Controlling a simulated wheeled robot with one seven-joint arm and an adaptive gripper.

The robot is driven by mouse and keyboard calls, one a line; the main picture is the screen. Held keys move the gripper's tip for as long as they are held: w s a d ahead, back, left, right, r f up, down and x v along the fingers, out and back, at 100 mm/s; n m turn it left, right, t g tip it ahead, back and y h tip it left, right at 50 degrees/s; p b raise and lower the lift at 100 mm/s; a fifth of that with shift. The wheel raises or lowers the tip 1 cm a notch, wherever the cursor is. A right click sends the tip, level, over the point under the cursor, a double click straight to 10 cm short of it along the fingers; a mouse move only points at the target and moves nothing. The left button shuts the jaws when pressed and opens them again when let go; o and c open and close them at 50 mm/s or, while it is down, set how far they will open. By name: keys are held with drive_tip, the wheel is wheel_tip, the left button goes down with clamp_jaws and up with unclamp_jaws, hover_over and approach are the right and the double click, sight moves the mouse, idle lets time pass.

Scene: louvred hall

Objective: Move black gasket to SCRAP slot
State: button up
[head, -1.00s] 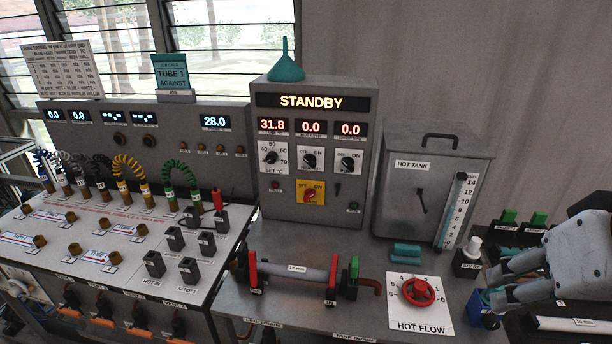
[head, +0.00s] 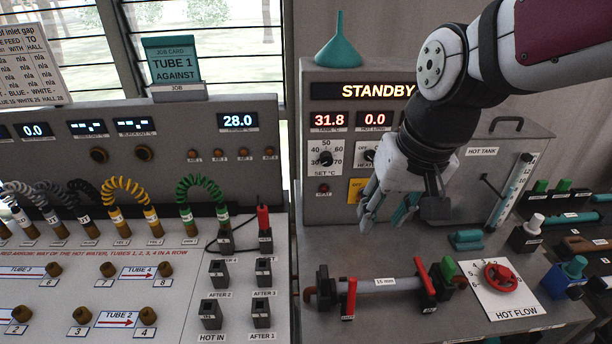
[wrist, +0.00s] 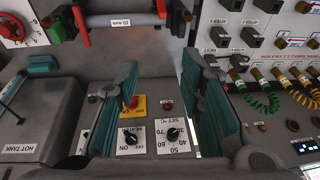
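I cannot pick out the black gasket or a slot marked SCRAP in either view; small labels are too blurred to read. My gripper (head: 386,212) hangs in front of the STANDBY panel (head: 318,100), above the back of the bench, and hides part of that panel. In the wrist view my gripper (wrist: 162,105) has its two teal-padded fingers spread wide, with nothing between them. Beyond the gap the dials of the panel (wrist: 150,139) show upside down.
A clamped 15 mm tube (head: 376,286) lies across the bench front. A red valve wheel (head: 500,277), a teal block (head: 466,240), a white-knobbed black block (head: 533,226) and a blue block (head: 563,282) are to its right. The hot tank (head: 480,165) stands behind. Posts crowd the left board.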

drive_tip(key=w+a+f+g, duration=0.1)
drive_tip(key=w+a+f, duration=0.2)
drive_tip(key=w+f, duration=0.15)
drive_tip(key=g+h, duration=0.1)
drive_tip(key=g, duration=0.1)
hover_over(324, 271)
wheel_tip(324, 271, down, 10)
drive_tip(key=shift+s+r, duration=0.1)
drive_tip(key=shift+f, duration=0.85)
drive_tip(key=shift+f+b, duration=2.5)
drive_tip(key=shift+f, duration=1.9)
clamp_jaws()
